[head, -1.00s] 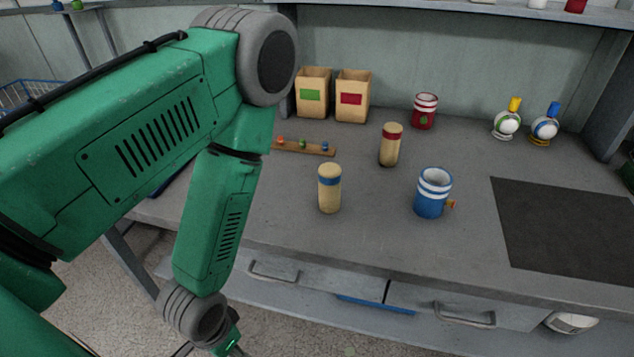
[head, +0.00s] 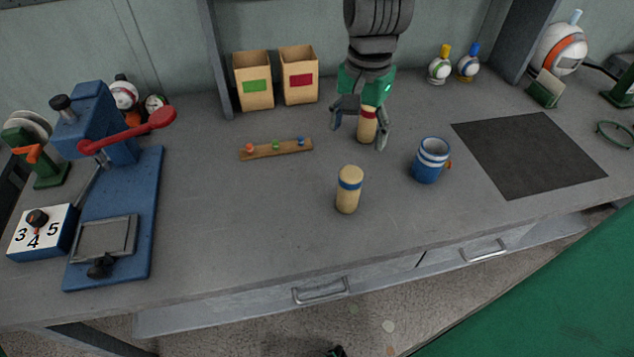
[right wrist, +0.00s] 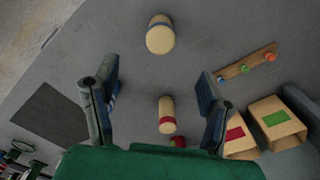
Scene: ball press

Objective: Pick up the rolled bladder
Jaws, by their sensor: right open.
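Two tan rolled bladders stand upright on the grey bench. The red-banded bladder (head: 367,126) is between the fingers of my right gripper (head: 359,136), which points down, open and empty. In the right wrist view the red-banded bladder (right wrist: 167,113) shows between the two spread fingers (right wrist: 156,112); I cannot tell whether either touches it. The blue-banded bladder (head: 348,190) stands nearer the front edge, apart from the gripper; it also shows in the right wrist view (right wrist: 160,36). I do not make out my left gripper.
A blue striped mug (head: 431,160) stands right of the bladders. A wooden strip with coloured pegs (head: 276,149) and two tan boxes (head: 253,80) (head: 299,74) lie left and behind. A blue press (head: 110,200) is at left, a dark mat (head: 527,155) at right. The front middle is clear.

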